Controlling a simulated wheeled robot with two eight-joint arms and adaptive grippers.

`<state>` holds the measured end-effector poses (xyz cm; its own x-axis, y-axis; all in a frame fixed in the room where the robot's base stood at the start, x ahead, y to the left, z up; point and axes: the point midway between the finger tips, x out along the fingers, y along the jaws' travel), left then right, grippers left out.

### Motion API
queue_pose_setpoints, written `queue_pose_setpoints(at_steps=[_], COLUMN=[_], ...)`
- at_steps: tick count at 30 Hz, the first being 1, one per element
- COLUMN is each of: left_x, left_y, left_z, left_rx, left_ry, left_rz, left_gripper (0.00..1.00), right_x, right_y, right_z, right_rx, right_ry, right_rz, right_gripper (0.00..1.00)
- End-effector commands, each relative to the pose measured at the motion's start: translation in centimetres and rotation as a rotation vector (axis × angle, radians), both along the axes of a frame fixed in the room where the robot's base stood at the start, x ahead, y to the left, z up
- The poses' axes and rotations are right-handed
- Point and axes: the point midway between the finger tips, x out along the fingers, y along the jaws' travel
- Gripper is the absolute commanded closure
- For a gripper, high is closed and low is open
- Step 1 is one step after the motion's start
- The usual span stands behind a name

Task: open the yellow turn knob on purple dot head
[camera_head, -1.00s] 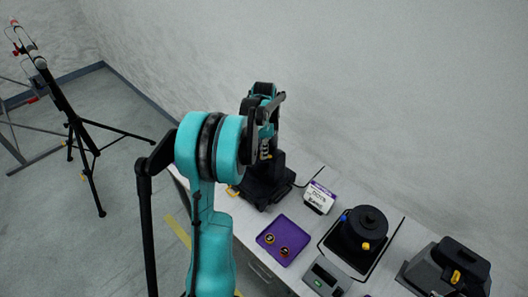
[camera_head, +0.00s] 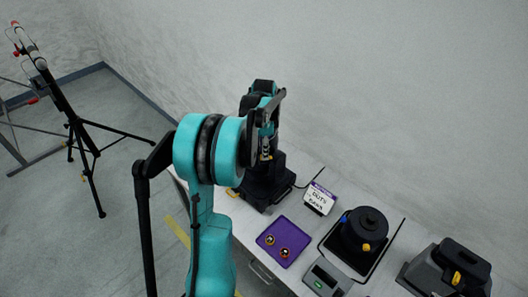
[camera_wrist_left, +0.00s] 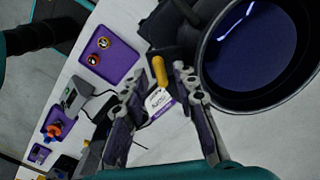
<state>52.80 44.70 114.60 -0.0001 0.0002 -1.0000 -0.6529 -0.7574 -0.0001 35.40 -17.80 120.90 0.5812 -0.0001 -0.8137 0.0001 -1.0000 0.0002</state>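A black par-can head (camera_head: 265,187) stands at the table's left end in the head view, partly hidden by my left arm. In the left wrist view its large round lens (camera_wrist_left: 262,48), dark blue-purple with a black rim, fills the upper right. A yellow turn knob (camera_wrist_left: 159,70) sticks out beside the lens. My left gripper (camera_wrist_left: 156,82) is open, with its fingers on either side of the knob and gaps showing between. I cannot tell its depth relative to the knob. In the head view the left gripper (camera_head: 266,148) is small and dark. No purple dot is readable. My right gripper is not in view.
A purple tray (camera_head: 268,238) with two small rings lies nearby. A purple-edged label card (camera_head: 320,198), a grey device (camera_head: 327,277), a black can on a mat (camera_head: 364,228) and another black fixture (camera_head: 450,268) stand rightward. A tripod (camera_head: 75,125) stands left.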

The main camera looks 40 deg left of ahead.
Motion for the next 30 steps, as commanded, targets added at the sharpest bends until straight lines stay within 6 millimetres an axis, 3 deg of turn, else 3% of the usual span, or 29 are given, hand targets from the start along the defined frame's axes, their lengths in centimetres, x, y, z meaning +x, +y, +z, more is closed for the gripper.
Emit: queue_pose_setpoints(at_steps=[9, 15, 30], left_x=[0.0, 0.0, 0.0], left_y=[0.0, 0.0, 0.1], left_z=[6.8, 9.9, 10.8], left_rx=[0.0, 0.001, 0.001], left_ry=[0.0, -0.001, -0.001], left_rz=[0.0, 0.0, 0.0], left_gripper=[0.72, 0.72, 0.72], right_x=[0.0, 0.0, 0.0], right_y=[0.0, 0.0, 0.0], right_z=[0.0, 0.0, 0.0], right_rx=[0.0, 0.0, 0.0], right_ry=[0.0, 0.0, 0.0], right_rz=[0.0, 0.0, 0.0], right_gripper=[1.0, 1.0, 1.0])
